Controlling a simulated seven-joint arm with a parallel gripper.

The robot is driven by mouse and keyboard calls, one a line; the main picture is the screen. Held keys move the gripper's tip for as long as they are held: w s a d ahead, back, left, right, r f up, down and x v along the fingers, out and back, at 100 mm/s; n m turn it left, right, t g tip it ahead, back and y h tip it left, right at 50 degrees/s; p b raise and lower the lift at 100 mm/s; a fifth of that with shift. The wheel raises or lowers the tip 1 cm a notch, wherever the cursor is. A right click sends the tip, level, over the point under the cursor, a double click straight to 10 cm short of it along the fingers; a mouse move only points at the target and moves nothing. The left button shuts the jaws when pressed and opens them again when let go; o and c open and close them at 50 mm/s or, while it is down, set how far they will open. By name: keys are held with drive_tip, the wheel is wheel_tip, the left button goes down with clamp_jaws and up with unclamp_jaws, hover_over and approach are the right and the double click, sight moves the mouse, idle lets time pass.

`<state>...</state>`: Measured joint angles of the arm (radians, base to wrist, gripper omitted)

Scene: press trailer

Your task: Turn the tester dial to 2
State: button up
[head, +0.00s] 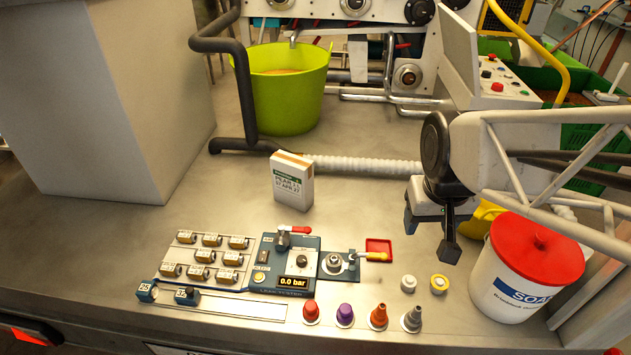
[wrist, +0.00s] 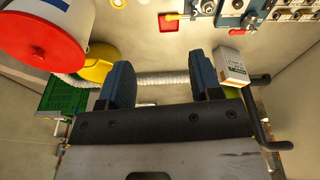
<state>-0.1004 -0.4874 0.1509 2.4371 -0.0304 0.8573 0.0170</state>
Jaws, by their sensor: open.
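The tester (head: 265,280) is a dark teal unit on the metal worktop, with a display reading "0.0 bar". A small dark dial (head: 302,260) sits on its pale face panel; its setting is too small to read. A red-handled lever (head: 298,230) is at the tester's back edge. My gripper (head: 430,236) hangs open and empty to the right of the tester, above the worktop and apart from it. In the wrist view its two blue fingers (wrist: 162,80) are spread with nothing between them. Part of the tester (wrist: 235,14) shows at the top edge there.
A fitting with a yellow-ended handle (head: 333,263) and a red tray (head: 379,246) adjoin the tester's right. Several coloured cones (head: 345,314) stand in front. A white carton (head: 292,182) stands behind. A red-lidded tub (head: 525,275) is right of my gripper.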

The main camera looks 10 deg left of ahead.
drive_tip(key=w+a+f+n+g, duration=0.1)
drive_tip(key=w+a+f+n, duration=0.2)
drive_tip(key=w+a+f, duration=0.75)
drive_tip(key=n, duration=0.2)
hover_over(301, 258)
drive_tip(key=shift+g, duration=0.4)
drive_tip(key=f, duration=1.6)
drive_tip(key=shift+s+d, duration=0.15)
drive_tip(key=shift+s, duration=0.05)
drive_tip(key=shift+a+f+n, duration=0.3)
drive_tip(key=shift+f, duration=0.15)
drive_tip(key=shift+w+d+f, duration=0.1)
drive_tip(key=shift+f, duration=1.85)
drive_tip(key=shift+d+f, duration=0.1)
drive_tip(key=shift+f, duration=1.8)
drive_tip(key=shift+c, duration=0.3)
